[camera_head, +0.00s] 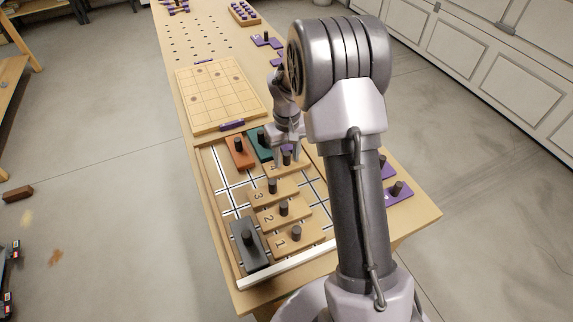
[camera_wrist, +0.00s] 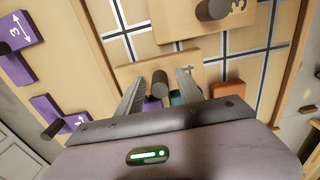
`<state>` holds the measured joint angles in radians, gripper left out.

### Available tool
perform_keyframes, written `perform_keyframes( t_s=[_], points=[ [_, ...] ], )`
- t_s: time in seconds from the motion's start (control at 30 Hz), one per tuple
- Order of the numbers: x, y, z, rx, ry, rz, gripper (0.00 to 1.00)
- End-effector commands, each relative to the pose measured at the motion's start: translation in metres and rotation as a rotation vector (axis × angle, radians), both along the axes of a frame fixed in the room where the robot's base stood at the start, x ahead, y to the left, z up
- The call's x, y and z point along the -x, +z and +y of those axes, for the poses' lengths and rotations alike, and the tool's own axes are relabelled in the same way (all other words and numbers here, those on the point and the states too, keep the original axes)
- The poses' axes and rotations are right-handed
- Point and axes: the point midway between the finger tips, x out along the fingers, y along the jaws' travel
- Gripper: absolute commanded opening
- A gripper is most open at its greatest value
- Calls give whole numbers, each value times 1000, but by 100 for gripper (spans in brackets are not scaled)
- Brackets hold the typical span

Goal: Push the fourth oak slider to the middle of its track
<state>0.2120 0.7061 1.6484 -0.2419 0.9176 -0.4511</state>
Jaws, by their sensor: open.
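The fourth oak slider (camera_head: 274,170), a light wood plate with a dark round knob, lies in the track board beyond slider 3 and is partly hidden by my gripper (camera_head: 287,156) in the head view. In the wrist view the slider (camera_wrist: 131,72) shows its number 4 and its knob (camera_wrist: 159,84). My gripper (camera_wrist: 161,77) is open there, with one finger on each side of the knob. Whether the fingers touch the knob I cannot tell. Oak slider 3 (camera_head: 287,192) lies nearer, and it also shows in the wrist view (camera_wrist: 174,20).
Oak sliders 2 (camera_head: 298,213) and 1 (camera_head: 309,236) and a dark grey block (camera_head: 249,256) lie nearer in the board. Orange (camera_head: 240,160) and teal (camera_head: 257,152) sliders sit at the far end. Purple pieces (camera_head: 402,196) lie at the right edge. A grid board (camera_head: 194,97) lies beyond.

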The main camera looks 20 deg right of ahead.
Motion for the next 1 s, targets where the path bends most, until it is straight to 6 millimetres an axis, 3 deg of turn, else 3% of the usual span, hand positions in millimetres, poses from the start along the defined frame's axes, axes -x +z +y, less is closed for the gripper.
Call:
perform_keyframes(
  t_s=[0.13,0.37,0.53,1.0],
  points=[
    [0,1,0,0,0,0,44],
    [0,1,0,0,0,0,0],
    [0,0,5,0,1,0,0],
    [0,0,52,0,2,0,0]
  ],
)
